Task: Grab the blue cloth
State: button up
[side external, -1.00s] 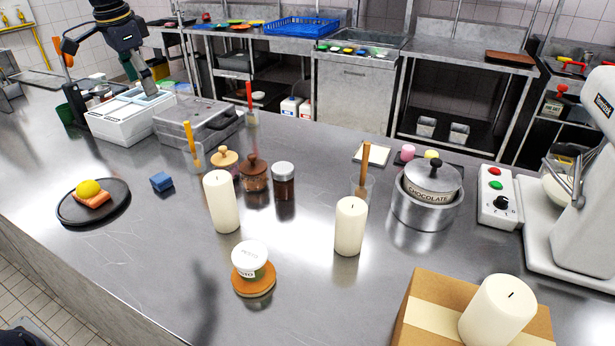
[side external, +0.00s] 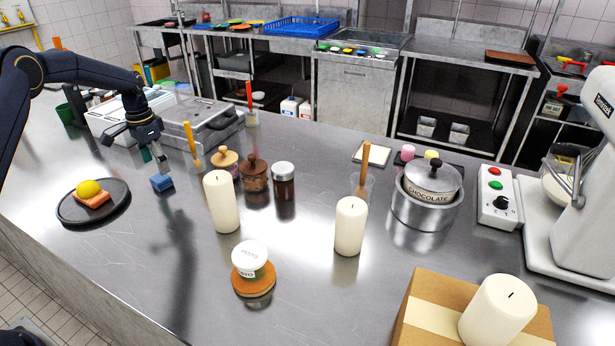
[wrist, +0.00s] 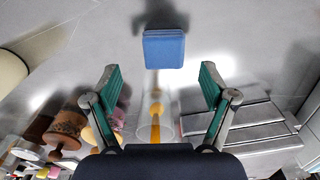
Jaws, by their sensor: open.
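The blue cloth (side external: 162,182) is a small folded block lying flat on the steel counter, to the right of the dark plate. My gripper (side external: 153,160) is just above and beside it, pointing down. In the wrist view the cloth (wrist: 164,49) lies beyond the fingertips, near the middle between their lines. My gripper's two green-padded fingers (wrist: 160,78) are spread wide apart with nothing between them. The cloth is not touched by the fingers in the wrist view.
A dark plate (side external: 66,212) with food stands left of the cloth. A glass with an orange-handled tool (side external: 191,150), wooden-lidded jars (side external: 254,174) and a white candle (side external: 221,202) stand to the right. A grey case (side external: 205,122) is behind. The counter in front is clear.

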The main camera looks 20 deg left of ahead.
aim_at(160, 177)
jog(key=shift+w+a+f, duration=0.1)
jog(key=shift+a+f, duration=0.05)
jog(key=shift+f, duration=1.2)
jog(key=shift+a+f, duration=0.1)
jog(key=shift+f, duration=1.25)
jog(key=c, duration=1.1)
